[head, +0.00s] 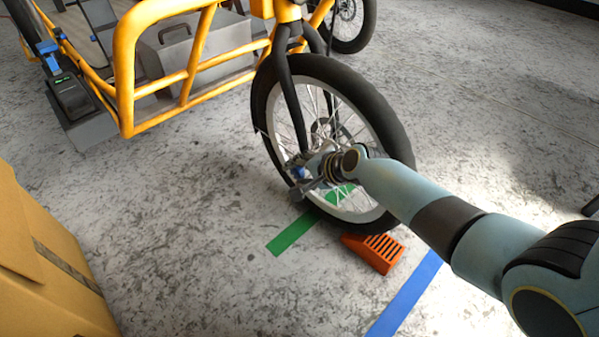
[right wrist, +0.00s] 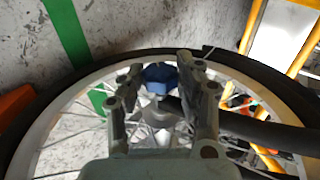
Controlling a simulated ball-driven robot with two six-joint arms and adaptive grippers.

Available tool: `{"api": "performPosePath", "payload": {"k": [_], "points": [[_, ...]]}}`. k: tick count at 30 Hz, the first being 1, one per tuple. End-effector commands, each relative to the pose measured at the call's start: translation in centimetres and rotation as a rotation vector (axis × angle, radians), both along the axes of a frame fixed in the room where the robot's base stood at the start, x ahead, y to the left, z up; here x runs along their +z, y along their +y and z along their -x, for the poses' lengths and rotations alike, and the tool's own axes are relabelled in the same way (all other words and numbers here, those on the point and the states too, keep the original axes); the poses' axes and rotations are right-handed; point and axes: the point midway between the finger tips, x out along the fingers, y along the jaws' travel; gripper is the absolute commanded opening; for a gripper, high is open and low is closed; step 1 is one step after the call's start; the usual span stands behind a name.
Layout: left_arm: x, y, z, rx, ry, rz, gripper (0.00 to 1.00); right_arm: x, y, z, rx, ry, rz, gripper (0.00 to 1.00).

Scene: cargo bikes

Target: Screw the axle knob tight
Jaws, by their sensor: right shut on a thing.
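The blue axle knob (right wrist: 160,77) is at the wheel's hub and sits between the two fingers of my right gripper (right wrist: 160,75) in the right wrist view. In the head view my right gripper (head: 305,183) reaches the front wheel (head: 392,125) from the right, and a small bit of blue shows at its fingers. The gripper is shut on the knob. The black fork leg (head: 293,100) comes down to the hub beside the gripper. The axle end is mostly hidden by the knob and fingers. My left gripper is not in view.
An orange slotted block (head: 374,252) lies against the tyre's base. Green tape (head: 292,234) and blue tape (head: 405,293) mark the floor. The yellow cargo frame (head: 125,70) holds a grey case (head: 198,45). A cardboard box (head: 40,265) stands at lower left. Floor between is clear.

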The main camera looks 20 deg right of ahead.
Motion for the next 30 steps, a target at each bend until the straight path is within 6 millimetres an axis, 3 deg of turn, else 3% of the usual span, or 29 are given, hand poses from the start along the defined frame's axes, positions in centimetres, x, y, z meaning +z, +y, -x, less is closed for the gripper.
{"api": "performPosePath", "payload": {"k": [3,4,9,20,30], "points": [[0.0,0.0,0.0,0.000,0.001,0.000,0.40,-0.1,0.0,0.1,0.001,0.003,0.001,0.02],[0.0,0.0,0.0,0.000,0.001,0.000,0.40,-0.1,0.0,0.1,0.001,0.004,0.001,0.36],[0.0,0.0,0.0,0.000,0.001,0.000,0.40,-0.1,0.0,0.1,0.001,0.003,0.000,0.58],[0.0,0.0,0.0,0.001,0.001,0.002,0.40,0.2,-0.1,0.3,0.001,0.002,0.000,0.59],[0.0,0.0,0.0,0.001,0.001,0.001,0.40,4.2,-1.7,4.7,0.003,0.002,0.004,0.59]]}}
